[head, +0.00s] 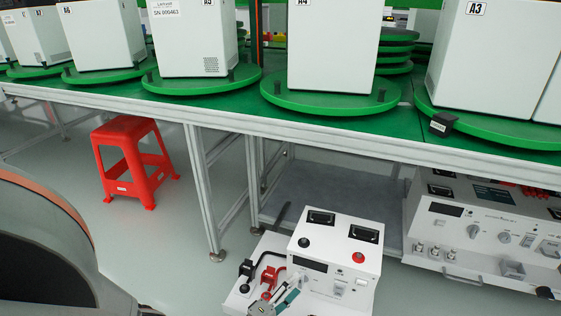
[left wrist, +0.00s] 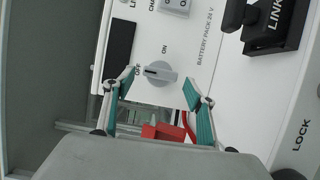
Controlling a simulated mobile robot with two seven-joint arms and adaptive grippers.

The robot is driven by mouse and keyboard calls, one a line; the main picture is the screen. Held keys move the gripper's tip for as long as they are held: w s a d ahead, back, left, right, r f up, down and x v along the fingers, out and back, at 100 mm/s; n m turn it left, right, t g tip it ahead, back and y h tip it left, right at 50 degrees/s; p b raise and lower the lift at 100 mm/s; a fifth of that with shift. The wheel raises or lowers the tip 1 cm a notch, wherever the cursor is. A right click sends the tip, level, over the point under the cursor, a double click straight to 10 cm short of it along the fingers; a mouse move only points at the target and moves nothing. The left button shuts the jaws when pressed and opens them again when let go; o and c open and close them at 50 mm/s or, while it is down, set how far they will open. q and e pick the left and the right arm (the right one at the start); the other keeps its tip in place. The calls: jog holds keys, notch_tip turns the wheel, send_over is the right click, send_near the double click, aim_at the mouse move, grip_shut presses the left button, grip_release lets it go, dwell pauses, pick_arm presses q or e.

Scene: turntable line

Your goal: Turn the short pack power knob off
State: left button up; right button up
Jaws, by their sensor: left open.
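The short pack (head: 335,240) is a white unit on the lower level at bottom centre in the head view. Its grey power knob (left wrist: 160,74) shows in the left wrist view, on a white panel marked "BATTERY PACK 24 V". "OFF" is printed to its left and "ON" above it. The knob's grip lies across the picture, with its dark mark at the left end, at "OFF". My left gripper (left wrist: 158,79) is open, its teal-padded fingers on either side of the knob; contact cannot be told. It also shows in the head view (head: 287,294). My right gripper is not in view.
A larger white power unit (head: 487,235) stands to the right. The green-topped table (head: 215,107) above carries white cabinets on green turntables. A red stool (head: 131,150) stands at left. A black "LINK" part (left wrist: 270,25) and red parts (left wrist: 163,132) lie near the knob.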

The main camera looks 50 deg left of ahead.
pick_arm(q)
jog(key=s, duration=0.3)
jog(key=s+d, duration=0.1)
jog(key=s, duration=0.7)
jog(key=shift+d, duration=0.35)
